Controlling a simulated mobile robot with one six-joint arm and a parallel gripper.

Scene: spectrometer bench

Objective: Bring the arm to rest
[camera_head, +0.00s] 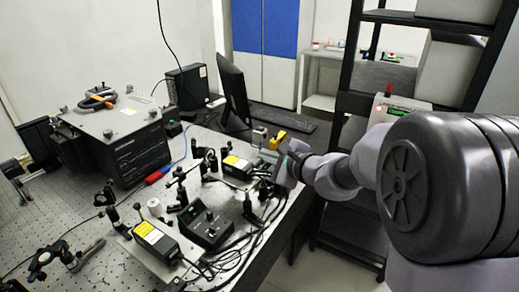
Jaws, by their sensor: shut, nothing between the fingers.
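My arm reaches in from the right side of the head view, its large dark joint close to the camera. My gripper (280,170) is at the far end of the arm, over the right edge of the optical bench (85,200). It is small and partly hidden by the wrist in front of it. It is shut, and I see nothing held in it. It is close to a black box with a yellow label (237,163), and I cannot tell whether they touch.
A large black instrument (120,140) stands at the back left of the bench. A monitor (233,92) stands behind. Several optical mounts, a black control box (205,228) and loose cables crowd the bench. A dark shelf rack (362,103) stands right. Floor shows beyond the bench's right edge.

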